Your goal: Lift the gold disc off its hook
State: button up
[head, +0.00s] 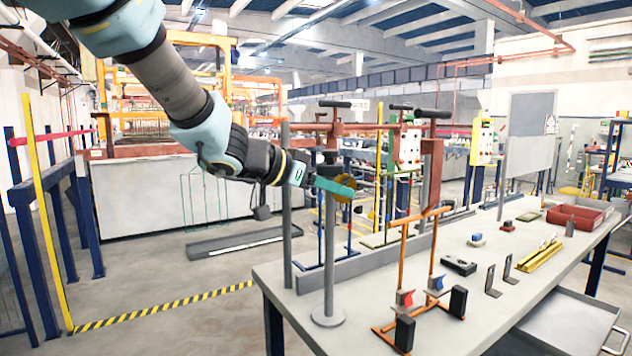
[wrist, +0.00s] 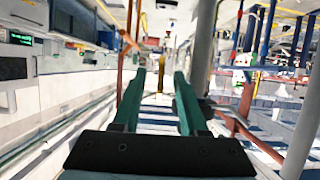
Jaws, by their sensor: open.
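The gold disc (head: 345,201) hangs beside a grey upright post (head: 329,260) near the left end of the bench. Its hook cannot be made out. My gripper (head: 350,187) is open, its teal fingers pointing right across the front of the disc and hiding part of it. In the wrist view the two fingers (wrist: 160,78) stand apart, with a narrow yellow shape in the gap; I cannot tell whether it is the disc or background. Whether the fingers touch the disc is not clear.
The grey bench (head: 463,330) holds an orange rack (head: 403,265) with small red and blue pieces, black blocks, a yellow bar (head: 541,254) and a red bin (head: 577,217). Another grey post (head: 287,240) stands left of the disc.

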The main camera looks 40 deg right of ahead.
jog(key=shift+x, duration=1.15)
jog(key=shift+w, duration=0.1)
jog(key=shift+c, duration=0.4)
grip_shut()
jog(key=c, duration=0.5)
grip_release()
grip_shut()
jog(key=shift+s+r+p, duration=0.2)
jog(key=shift+r+p, duration=0.35)
jog(key=shift+p, duration=0.25)
jog(key=shift+s+r, duration=0.15)
jog(key=shift+s, duration=0.05)
jog(key=shift+s+r+p, duration=0.15)
jog(key=shift+s+p, duration=0.1)
jog(key=shift+p, duration=0.2)
jog(key=shift+s+r, duration=0.1)
jog(key=shift+s, duration=0.05)
